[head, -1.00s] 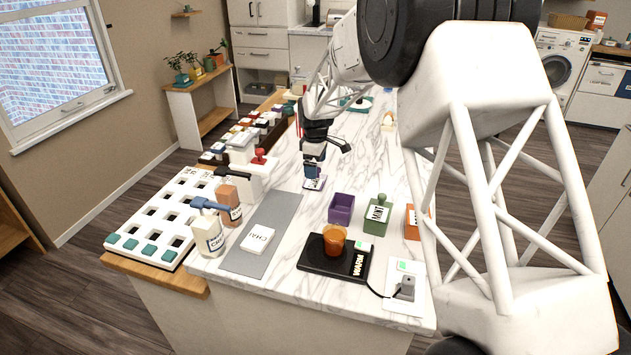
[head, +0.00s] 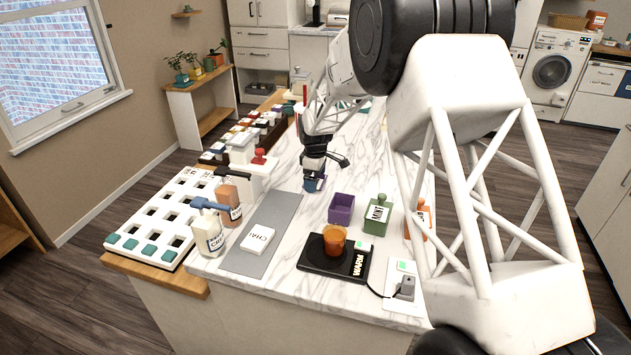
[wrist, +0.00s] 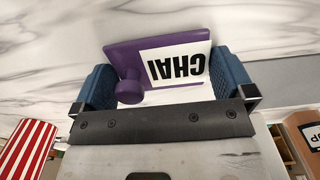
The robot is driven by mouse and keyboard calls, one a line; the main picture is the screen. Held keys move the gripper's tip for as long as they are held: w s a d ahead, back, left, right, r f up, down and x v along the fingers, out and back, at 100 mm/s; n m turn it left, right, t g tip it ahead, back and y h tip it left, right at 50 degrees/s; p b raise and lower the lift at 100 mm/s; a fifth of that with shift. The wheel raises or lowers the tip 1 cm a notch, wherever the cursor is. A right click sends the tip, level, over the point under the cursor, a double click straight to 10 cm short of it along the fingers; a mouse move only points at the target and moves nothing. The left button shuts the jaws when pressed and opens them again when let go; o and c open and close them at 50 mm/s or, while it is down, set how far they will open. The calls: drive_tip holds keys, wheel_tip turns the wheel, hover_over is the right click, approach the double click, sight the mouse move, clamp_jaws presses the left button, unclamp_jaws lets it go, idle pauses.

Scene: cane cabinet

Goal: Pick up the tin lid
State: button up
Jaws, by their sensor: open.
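The purple tin lid (wrist: 128,62) has a round knob and a white label reading CHAI, upside down in the wrist view. It lies on the marble counter between the two blue fingers of my gripper (wrist: 165,86), which is open around it. Whether either finger touches it I cannot tell. In the head view my gripper (head: 314,184) is down at the counter and mostly hides the lid. The open purple tin (head: 341,208) stands to the right of my gripper, nearer the camera.
A green tin (head: 377,215) and an orange tin (head: 418,222) stand right of the purple tin. A black warmer (head: 318,259) holds an amber cup (head: 334,240). A white CHAI packet (head: 257,238) lies on a grey mat (head: 249,262). Bottles and a white rack (head: 150,232) stand left.

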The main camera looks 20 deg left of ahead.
drive_tip(key=c, duration=0.6)
drive_tip(key=shift+o, duration=0.2)
wheel_tip(320, 180, up, 10)
idle(0.6)
idle(0.5)
drive_tip(key=s+d+r, duration=0.1)
drive_tip(key=s+d, duration=1)
drive_tip(key=s, duration=0.2)
drive_tip(key=shift+s+d+r, duration=0.15)
drive_tip(key=shift+d+r, duration=0.25)
